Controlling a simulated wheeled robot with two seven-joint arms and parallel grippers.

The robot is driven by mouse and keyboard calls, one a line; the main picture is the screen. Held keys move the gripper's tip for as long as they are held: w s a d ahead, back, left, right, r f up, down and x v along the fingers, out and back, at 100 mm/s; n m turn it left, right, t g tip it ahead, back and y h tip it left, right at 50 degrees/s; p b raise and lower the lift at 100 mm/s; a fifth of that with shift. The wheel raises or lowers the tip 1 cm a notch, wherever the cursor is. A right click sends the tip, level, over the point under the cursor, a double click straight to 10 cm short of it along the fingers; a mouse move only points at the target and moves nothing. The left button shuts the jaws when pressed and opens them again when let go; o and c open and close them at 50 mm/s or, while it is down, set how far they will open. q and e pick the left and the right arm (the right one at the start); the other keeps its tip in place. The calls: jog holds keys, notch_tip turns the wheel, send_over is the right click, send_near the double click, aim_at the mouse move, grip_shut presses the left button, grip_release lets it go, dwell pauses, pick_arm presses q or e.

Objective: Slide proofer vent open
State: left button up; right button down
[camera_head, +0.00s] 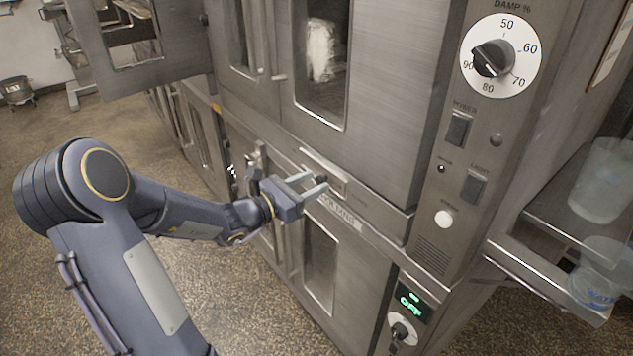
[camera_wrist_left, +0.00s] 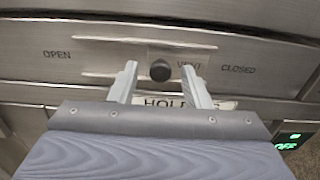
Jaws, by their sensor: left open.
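The proofer vent is a metal slider plate (camera_wrist_left: 160,50) with a dark round knob (camera_wrist_left: 160,70) on the oven front. In the left wrist view, OPEN is printed to its left and CLOSED to its right. The knob sits near the middle of the slot, slightly toward CLOSED. My left gripper (camera_wrist_left: 159,72) is open, its fingers on either side of the knob in the picture with a gap at each side. I cannot tell the depth between fingertips and knob. In the head view the left gripper (camera_head: 318,184) is at the vent strip (camera_head: 325,167). My right gripper is out of view.
A HOLDING label (camera_head: 340,212) is just below the vent. A control panel with a damp dial (camera_head: 492,60) stands to the right, above a green OFF display (camera_head: 410,299). An open door (camera_head: 120,80) juts out at upper left. A shelf with clear containers (camera_head: 602,180) is at right.

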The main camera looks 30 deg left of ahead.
pick_arm(q)
jog(key=shift+w+d, duration=0.3)
jog(key=shift+w, duration=0.35)
grip_shut()
jog(key=w+a, duration=0.1)
jog(key=a, duration=0.1)
jog(key=w+a+p, duration=0.1)
jog(key=a, duration=0.2)
jog(key=w+a+p, duration=0.1)
jog(key=a, duration=0.1)
jog(key=shift+a+r, duration=0.1)
jog(key=shift+a, duration=0.1)
grip_release()
jog(key=shift+a, duration=0.1)
